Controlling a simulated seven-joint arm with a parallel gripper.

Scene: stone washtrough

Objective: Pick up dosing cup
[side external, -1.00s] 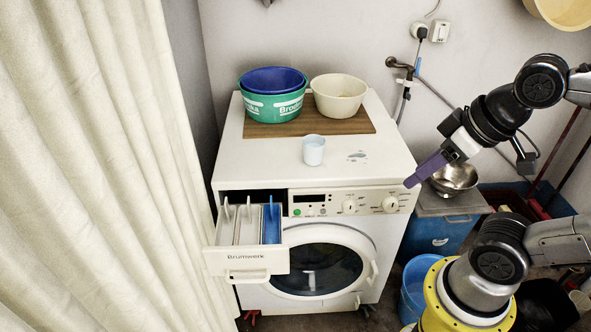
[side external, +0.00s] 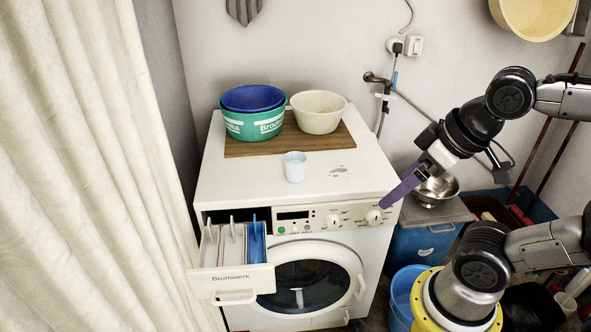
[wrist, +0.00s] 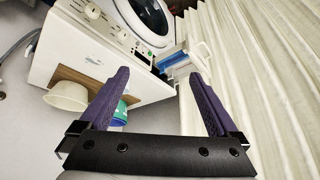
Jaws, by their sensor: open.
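The dosing cup (side external: 295,167) is a small pale blue cup. It stands upright on the white top of the washing machine (side external: 235,185), in front of a brown board. My gripper (side external: 384,204) has purple fingers and is at the machine's front right corner, near the control knob, right of the cup and apart from it. In the wrist view my gripper (wrist: 159,73) is open, with nothing between its fingers. I cannot make out the cup in the wrist view.
On the brown board (side external: 335,140) stand a blue basin (side external: 252,97) inside a green one (side external: 232,125), and a cream basin (side external: 318,115). The detergent drawer (side external: 230,283) is pulled out at the front left. A curtain (side external: 80,170) hangs at left. The machine top around the cup is clear.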

